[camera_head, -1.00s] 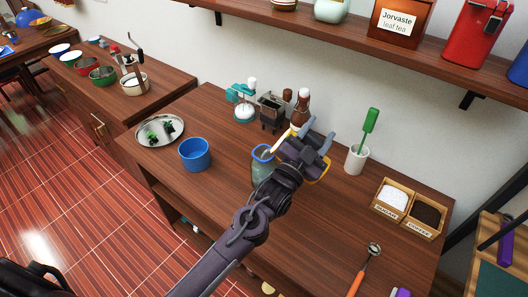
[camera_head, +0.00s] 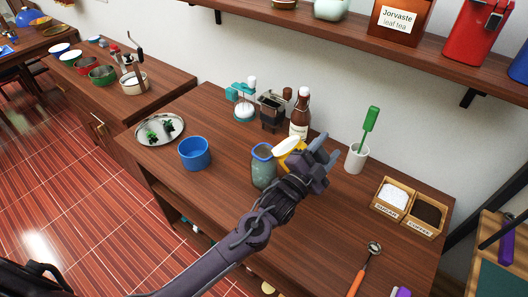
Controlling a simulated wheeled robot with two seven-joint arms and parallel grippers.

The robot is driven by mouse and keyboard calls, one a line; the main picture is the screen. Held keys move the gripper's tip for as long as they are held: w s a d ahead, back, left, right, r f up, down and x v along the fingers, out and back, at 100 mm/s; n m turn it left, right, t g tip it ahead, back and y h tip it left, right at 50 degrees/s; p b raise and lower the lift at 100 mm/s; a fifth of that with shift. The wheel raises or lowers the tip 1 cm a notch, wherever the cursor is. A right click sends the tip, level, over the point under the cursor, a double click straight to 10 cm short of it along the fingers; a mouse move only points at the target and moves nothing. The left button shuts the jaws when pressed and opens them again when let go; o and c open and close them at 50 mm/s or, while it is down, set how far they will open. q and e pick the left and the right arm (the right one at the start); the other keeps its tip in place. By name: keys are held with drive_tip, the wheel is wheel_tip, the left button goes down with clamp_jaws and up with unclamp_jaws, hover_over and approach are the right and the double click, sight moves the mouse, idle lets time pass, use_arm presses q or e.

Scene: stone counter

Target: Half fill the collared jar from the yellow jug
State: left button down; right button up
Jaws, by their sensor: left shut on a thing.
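The collared jar (camera_head: 263,171) is a greenish glass jar with a blue collar, standing upright on the wooden counter. Its fill level is hard to make out. The yellow jug (camera_head: 288,147) is just to the right of and behind the jar's mouth, with its pale opening showing. It looks tilted toward the jar, but I cannot tell whether anything flows. My left gripper (camera_head: 319,157) is shut on the jug and hides much of it. My left wrist passes close to the jar's right side. My right gripper is not in view.
A blue bowl (camera_head: 194,153) and a round metal tray (camera_head: 148,136) are left of the jar. A brown bottle (camera_head: 300,115) stands close behind the jug. A white holder (camera_head: 356,158) and wooden condiment boxes (camera_head: 391,197) are to the right. The front middle counter is fairly clear.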

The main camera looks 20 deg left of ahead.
use_arm(q)
drive_tip(key=shift+w+r, duration=0.1)
drive_tip(key=shift+r, duration=0.1)
drive_tip(key=shift+f, duration=0.15)
drive_tip(key=shift+s+d+f+m+g+b, duration=0.6)
drive_tip(key=shift+d+f+m+g, duration=0.8)
drive_tip(key=shift+d+f+m, duration=2.7)
drive_tip(key=r+p, duration=0.1)
drive_tip(key=p, duration=0.1)
drive_tip(key=a+r+p, duration=0.1)
drive_tip(key=p, duration=0.1)
drive_tip(key=shift+a+r+m, duration=0.2)
drive_tip(key=shift+r+m, duration=0.2)
drive_tip(key=shift+w, duration=0.1)
